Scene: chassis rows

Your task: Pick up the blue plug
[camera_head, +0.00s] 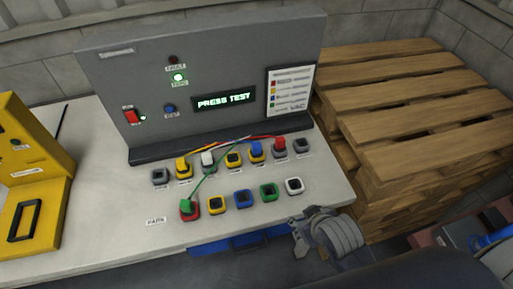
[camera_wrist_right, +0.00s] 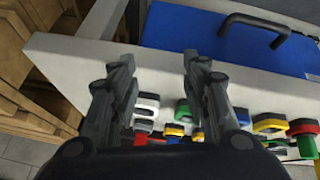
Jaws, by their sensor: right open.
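The blue plug (camera_head: 256,149) stands upright in a socket of the back row on the bench, between an empty yellow socket (camera_head: 234,159) and a red plug (camera_head: 280,145). My right gripper (camera_head: 298,236) is open and empty off the bench's front edge, to the right of and nearer than the blue plug, well apart from it. In the right wrist view its two fingers (camera_wrist_right: 157,68) are spread, with the bench edge beyond them. I cannot pick out the blue plug in that view. My left gripper is not in view.
A front row holds a red socket with a green plug (camera_head: 187,206) and empty yellow, blue (camera_head: 242,198), green and white sockets. Thin wires cross over the back row. A grey panel (camera_head: 215,75) rises behind. Wooden pallets (camera_head: 400,95) stand right, a yellow box (camera_head: 35,190) left.

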